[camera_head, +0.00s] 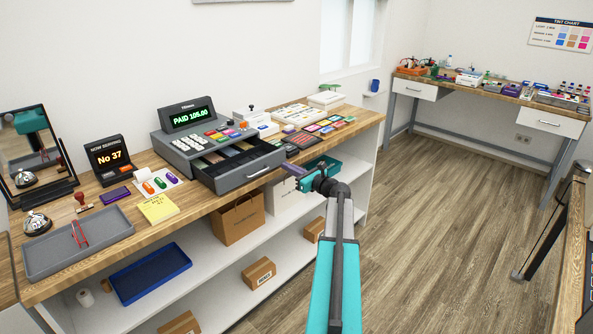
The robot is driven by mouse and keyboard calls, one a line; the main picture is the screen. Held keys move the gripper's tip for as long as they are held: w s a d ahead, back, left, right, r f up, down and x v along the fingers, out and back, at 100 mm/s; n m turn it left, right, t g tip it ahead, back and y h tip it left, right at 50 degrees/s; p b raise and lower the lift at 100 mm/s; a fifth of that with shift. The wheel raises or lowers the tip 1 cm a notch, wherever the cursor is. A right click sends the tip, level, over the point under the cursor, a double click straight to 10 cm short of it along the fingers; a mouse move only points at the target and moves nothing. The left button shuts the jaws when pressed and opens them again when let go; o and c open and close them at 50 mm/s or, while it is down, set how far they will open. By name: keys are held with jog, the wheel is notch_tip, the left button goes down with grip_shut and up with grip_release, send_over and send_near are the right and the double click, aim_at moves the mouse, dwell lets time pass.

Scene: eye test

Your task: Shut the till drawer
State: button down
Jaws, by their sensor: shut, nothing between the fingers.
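The grey till (205,135) stands on the wooden counter, its green display reading PAID 105.00. Its drawer (236,181) is pulled out toward the counter's front edge, showing compartments inside. A light handle (257,174) is on the drawer front. My gripper (291,169) is shut and empty, close to the right end of the drawer front. I cannot tell whether it touches the drawer. My arm reaches in from the bottom of the picture.
A yellow note pad (158,208) and a grey tray (78,243) lie left of the till. Colored cards (325,127) and a white key panel (298,115) lie to its right. Shelves with boxes (239,218) are below.

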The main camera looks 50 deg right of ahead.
aim_at(276, 161)
jog(key=shift+w+d+p, duration=0.15)
jog(key=shift+w+p, duration=0.25)
jog(key=shift+w, duration=1.45)
